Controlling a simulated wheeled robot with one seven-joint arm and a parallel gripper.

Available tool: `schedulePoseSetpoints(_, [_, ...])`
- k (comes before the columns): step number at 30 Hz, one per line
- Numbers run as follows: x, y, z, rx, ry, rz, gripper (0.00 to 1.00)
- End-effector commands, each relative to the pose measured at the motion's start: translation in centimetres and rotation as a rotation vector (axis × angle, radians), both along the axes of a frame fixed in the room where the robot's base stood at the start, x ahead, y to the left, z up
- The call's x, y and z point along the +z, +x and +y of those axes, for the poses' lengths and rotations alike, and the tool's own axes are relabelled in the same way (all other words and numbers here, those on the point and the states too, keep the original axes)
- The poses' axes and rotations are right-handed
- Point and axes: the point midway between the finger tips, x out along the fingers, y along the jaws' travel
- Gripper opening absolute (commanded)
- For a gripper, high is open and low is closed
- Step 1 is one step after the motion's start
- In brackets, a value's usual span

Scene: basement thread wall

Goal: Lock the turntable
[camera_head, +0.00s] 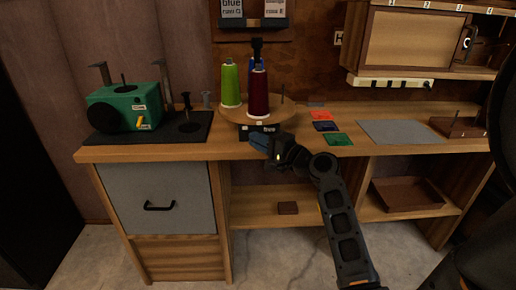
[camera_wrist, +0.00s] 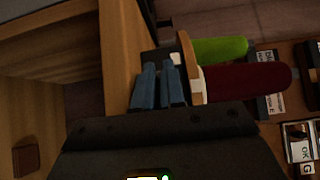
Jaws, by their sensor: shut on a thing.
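The turntable is a round wooden disc (camera_head: 228,114) on a dark base (camera_head: 246,131) with pale labels, near the bench's front edge. A green thread cone (camera_head: 231,84), a dark red cone (camera_head: 258,92) and a blue cone behind them stand on it. My gripper (camera_head: 262,141) is at the front of the base, just below the disc. In the wrist view, the blue fingers (camera_wrist: 159,76) reach the base beside the disc's rim (camera_wrist: 190,65). They are shut on a small part at the base's front, which the fingers hide. I cannot tell the lock's position.
A green machine (camera_head: 120,107) stands on a dark mat at the left. Coloured cards (camera_head: 325,126) and a grey mat (camera_head: 400,132) lie to the right. A drawer (camera_head: 158,198) is below left; a brown tray (camera_head: 407,194) sits on the lower shelf.

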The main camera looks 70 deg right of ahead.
Motion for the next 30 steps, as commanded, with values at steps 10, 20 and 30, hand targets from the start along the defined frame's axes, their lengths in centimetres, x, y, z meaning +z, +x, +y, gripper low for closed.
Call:
schedulePoseSetpoints(10, [-0.4, -0.4, -0.2, -0.010, -0.031, -0.010, 0.00])
schedulePoseSetpoints(20, [-0.3, -0.4, -0.2, -0.008, -0.031, -0.011, 0.20])
schedulePoseSetpoints(30, [-0.3, -1.6, 0.4, -0.007, -0.032, -0.010, 0.20])
